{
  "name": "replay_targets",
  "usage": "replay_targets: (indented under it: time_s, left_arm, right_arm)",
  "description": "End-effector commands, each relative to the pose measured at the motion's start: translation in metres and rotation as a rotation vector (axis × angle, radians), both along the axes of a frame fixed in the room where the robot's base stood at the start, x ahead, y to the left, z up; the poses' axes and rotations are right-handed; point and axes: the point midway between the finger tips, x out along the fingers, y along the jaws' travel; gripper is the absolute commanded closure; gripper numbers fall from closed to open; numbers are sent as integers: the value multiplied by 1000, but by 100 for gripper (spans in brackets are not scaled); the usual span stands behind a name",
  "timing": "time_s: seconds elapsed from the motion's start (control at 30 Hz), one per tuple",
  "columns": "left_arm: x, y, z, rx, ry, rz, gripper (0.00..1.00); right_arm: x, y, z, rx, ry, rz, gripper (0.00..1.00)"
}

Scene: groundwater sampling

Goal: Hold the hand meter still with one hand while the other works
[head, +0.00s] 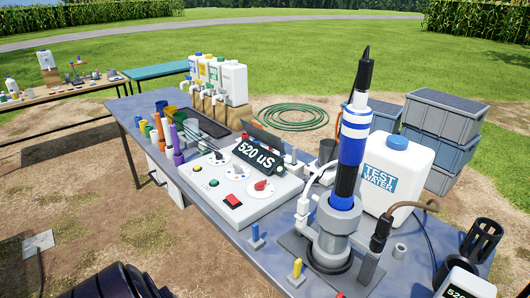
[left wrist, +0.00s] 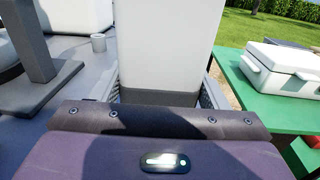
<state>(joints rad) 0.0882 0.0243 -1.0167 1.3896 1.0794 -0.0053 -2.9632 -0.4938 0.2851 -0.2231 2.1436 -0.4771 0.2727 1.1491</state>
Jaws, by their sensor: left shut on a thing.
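The hand meter (head: 465,285) is at the bottom right corner of the head view. It has a white case and a dark screen with partly cut-off digits starting "520". In the left wrist view a white case with a dark grey lower band, which looks like the hand meter (left wrist: 170,45), stands between my left gripper's jaws. My left gripper (left wrist: 161,92) is shut on it, one finger on each side. The left gripper does not show in the head view, and the lower part of the meter is cut off there. My right gripper is in neither view.
A tall blue, white and black probe (head: 351,150) stands in a grey holder (head: 333,243). Left of it is a console (head: 225,185) reading 520 uS. A test water jug (head: 400,165) and a slotted black cylinder (head: 481,240) are near the meter. A white cooler (left wrist: 280,65) sits on a green table.

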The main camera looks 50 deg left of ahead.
Motion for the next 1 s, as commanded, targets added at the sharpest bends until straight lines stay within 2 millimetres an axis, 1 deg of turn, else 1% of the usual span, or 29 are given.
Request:
replay_targets:
  time_s: [0.07,0.1,0.27,0.53,0.67,0.77,1.0]
  left_arm:
    - [0,0,0,0,0,0,65]
    - [0,0,0,0,0,0,27]
    - [0,0,0,0,0,0,7]
    - [-1,0,0,0,0,0,7]
    - [-10,-1,0,-1,0,-1,7]
    - [-27,-2,-1,-1,1,-1,7]
    - [-79,-7,0,1,0,-4,7]
  right_arm:
    - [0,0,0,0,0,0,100]
    - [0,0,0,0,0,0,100]
    - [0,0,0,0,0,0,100]
    - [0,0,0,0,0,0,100]
    - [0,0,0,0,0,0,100]
    - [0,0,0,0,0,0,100]
    - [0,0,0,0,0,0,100]
